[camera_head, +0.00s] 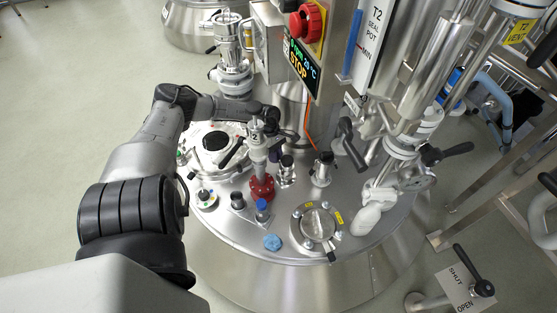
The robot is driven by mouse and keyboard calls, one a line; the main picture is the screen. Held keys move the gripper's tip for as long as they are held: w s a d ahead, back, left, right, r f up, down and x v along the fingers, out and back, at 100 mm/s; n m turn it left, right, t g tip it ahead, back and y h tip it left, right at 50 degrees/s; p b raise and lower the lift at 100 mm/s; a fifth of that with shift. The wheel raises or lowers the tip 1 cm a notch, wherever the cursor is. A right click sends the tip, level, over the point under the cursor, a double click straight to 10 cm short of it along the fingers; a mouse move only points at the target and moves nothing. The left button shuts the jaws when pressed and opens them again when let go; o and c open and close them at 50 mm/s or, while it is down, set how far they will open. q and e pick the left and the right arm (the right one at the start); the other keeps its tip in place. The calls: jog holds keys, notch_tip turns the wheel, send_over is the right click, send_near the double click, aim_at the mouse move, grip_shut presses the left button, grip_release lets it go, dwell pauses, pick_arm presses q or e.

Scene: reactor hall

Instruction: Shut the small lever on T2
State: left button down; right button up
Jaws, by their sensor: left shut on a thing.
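T2 is the round steel vessel (265,240) whose lid fills the middle of the view. A valve post (257,148) marked "2" rises above a red fitting (262,188) on the lid. My left gripper (279,135) is at the upper part of this post and is shut on what looks like the small lever there. The jaws and wrist hide most of the lever, so I cannot tell its angle. My right gripper is not in view.
A round port with a dark glass (215,141) lies left of the post, and a clamped cover (318,225) lies to the right. Pipes with black levers (352,145) crowd the right. A SHUT/OPEN plate (461,287) is at lower right.

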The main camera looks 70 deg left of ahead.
pick_arm(q)
jog(key=shift+w+a+m, duration=0.1)
jog(key=shift+w+m, duration=0.05)
jog(key=shift+m, duration=0.15)
jog(key=shift+b, duration=0.3)
jog(key=c, duration=1.1)
grip_release()
jog(key=shift+r, duration=0.1)
jog(key=shift+p+v, duration=1.8)
jog(key=shift+v, duration=1.85)
jog(key=shift+w, duration=0.1)
